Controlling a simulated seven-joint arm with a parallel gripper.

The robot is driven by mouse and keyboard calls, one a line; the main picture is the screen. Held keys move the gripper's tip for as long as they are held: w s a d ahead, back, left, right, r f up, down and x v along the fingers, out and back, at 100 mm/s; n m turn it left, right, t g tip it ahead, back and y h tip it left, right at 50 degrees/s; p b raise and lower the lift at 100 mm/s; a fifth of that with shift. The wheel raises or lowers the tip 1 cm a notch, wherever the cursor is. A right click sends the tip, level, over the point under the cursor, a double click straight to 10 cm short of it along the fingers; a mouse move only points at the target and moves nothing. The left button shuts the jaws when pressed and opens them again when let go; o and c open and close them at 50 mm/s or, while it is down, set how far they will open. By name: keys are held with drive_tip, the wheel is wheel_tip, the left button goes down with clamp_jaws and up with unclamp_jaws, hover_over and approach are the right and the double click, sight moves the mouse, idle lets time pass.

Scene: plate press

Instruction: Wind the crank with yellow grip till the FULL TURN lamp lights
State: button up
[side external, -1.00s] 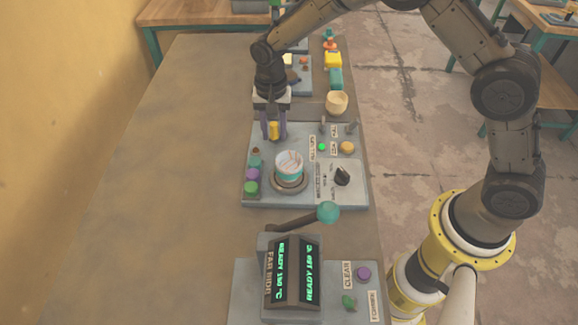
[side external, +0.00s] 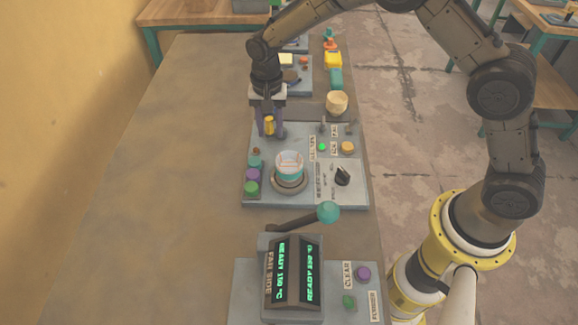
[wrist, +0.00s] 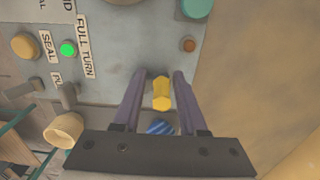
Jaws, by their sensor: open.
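The yellow grip (side external: 269,125) of the crank stands upright at the far left of the grey console (side external: 310,198). My gripper (side external: 269,134) is around it from above. In the wrist view the yellow grip (wrist: 161,93) lies between my two open fingers (wrist: 160,85), with a gap visible on each side. The crank's arm is mostly hidden. The FULL TURN lamp (wrist: 67,48) glows green beside its label, and it shows green in the side view (side external: 322,146) too.
A round white-topped, teal-banded part (side external: 289,165) stands on the console, near purple and green buttons (side external: 252,181). A wooden cup (side external: 337,102) sits beyond. A teal-knobbed lever (side external: 327,212) and press displays are nearer. The table's left side is clear.

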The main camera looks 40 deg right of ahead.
sight(270, 121)
drive_tip(key=shift+w+d+r, duration=0.1)
drive_tip(key=shift+w+r, duration=0.05)
drive_tip(key=shift+r, duration=0.65)
drive_tip(key=shift+w+d+r, duration=0.1)
drive_tip(key=shift+r, duration=0.65)
drive_tip(key=shift+s+r, duration=0.1)
drive_tip(key=shift+r, duration=2.35)
